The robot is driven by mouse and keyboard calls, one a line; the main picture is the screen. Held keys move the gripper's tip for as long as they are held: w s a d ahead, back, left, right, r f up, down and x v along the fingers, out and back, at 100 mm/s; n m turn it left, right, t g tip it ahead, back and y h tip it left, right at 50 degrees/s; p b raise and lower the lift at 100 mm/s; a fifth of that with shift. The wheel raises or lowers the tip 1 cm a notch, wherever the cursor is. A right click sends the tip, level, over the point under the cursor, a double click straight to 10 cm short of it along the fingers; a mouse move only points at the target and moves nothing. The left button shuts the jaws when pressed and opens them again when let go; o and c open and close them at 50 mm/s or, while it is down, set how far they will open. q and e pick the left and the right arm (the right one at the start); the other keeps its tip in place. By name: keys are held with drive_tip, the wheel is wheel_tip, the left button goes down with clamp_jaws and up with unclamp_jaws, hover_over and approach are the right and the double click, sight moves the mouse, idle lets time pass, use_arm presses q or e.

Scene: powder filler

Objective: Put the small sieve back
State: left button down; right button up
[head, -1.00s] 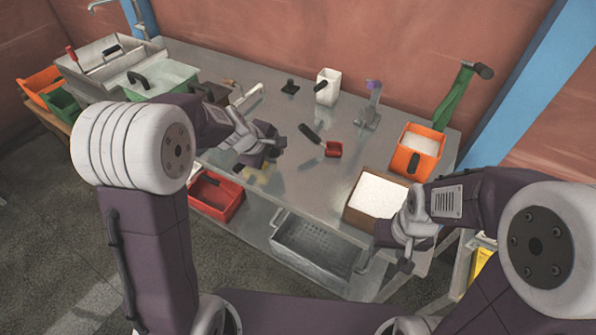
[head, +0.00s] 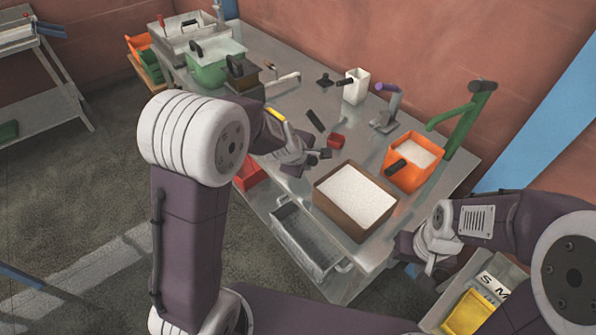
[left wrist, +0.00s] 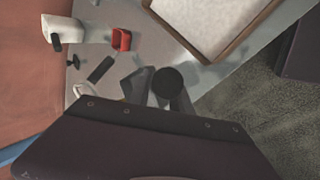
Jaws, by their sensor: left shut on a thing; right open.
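My left gripper (head: 318,158) is above the steel table, between the red scoop and the brown powder box. It is shut on a dark, round-ended handle (left wrist: 168,80), seen nearly end-on in the left wrist view. I take this for the small sieve's handle; its mesh end is hidden, so I cannot confirm it. My right gripper (head: 432,266) is open and empty at the table's right front edge, right of the powder box.
The brown box of white powder (head: 319,199) stands at the table's front. The red scoop (head: 337,141), white holder (head: 357,88), purple-topped stand (head: 388,108), orange bin (head: 425,180) and green stand (head: 461,118) lie behind or right. A metal basket (head: 306,245) sits below.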

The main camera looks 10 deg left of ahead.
use_arm(q)
drive_tip(key=w+a+f, duration=0.1)
drive_tip(key=w+f+b, duration=0.1)
drive_tip(key=w, duration=0.1)
drive_tip(key=w+a+f, duration=0.1)
drive_tip(key=shift+w+a+f, duration=0.15)
drive_tip(key=shift+a, duration=0.15)
drive_tip(key=shift+w+a+f, duration=0.1)
drive_tip(key=shift+w+a, duration=0.1)
drive_tip(key=shift+a, duration=0.15)
drive_tip(key=f+b, duration=0.3)
drive_tip(key=f, duration=0.1)
drive_tip(key=shift+s+d+b, duration=0.1)
drive_tip(key=shift+d+b, duration=0.1)
drive_tip(key=shift+b, duration=0.15)
drive_tip(key=shift+r, duration=0.1)
use_arm(e)
wheel_tip(320, 180, down, 6)
drive_tip(key=shift+d, duration=0.2)
use_arm(q)
drive_tip(key=shift+a, duration=0.1)
drive_tip(key=c, duration=1.2)
unclamp_jaws()
drive_tip(key=shift+f, duration=0.2)
use_arm(e)
drive_tip(key=shift+f, duration=0.15)
use_arm(q)
drive_tip(key=shift+o, duration=0.2)
